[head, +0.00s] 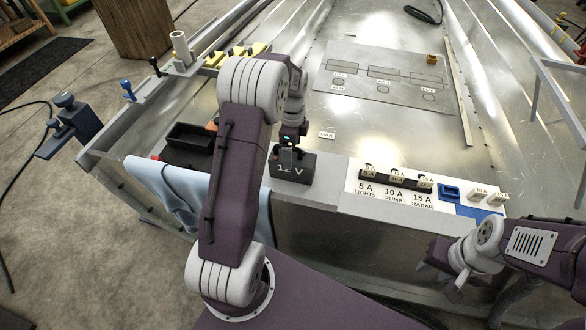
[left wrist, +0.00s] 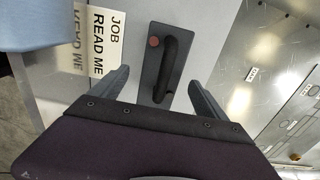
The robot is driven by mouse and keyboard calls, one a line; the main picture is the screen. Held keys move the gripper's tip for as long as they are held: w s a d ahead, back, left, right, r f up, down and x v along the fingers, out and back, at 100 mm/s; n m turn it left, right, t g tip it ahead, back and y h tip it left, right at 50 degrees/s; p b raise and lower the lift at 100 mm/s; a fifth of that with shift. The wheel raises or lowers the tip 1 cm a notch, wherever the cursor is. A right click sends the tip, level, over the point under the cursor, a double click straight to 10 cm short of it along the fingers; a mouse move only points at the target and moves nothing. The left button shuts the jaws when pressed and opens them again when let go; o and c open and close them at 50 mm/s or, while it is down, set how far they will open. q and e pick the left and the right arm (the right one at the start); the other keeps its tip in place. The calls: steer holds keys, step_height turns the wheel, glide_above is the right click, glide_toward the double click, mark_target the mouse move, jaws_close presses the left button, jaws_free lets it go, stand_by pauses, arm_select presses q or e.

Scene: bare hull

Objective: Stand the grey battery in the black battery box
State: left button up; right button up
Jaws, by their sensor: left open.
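The grey battery (head: 292,170), marked 12 V, stands upright on the near ledge of the hull. My left gripper (head: 291,146) is right above it, pointing down. In the left wrist view the battery's top (left wrist: 150,80) shows a black handle (left wrist: 174,62) and a red terminal. The open fingers of the left gripper (left wrist: 157,95) are on either side of it in that picture; contact cannot be told. My right gripper (head: 442,268) is at the lower right, away from these things.
A light blue cloth (head: 165,190) hangs over the ledge near the box. A fuse panel (head: 395,183) with labelled fuses is right of the battery. The hull floor behind is mostly clear.

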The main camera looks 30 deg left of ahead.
arm_select(q)
step_height(320, 180, down, 4)
steer(key=b, duration=0.3)
steer(key=shift+w+f, duration=0.1)
steer(key=shift+f, duration=0.55)
steer(key=shift+r, duration=0.15)
jaws_close()
steer(key=shift+w+r, duration=0.1)
steer(key=shift+r, duration=0.05)
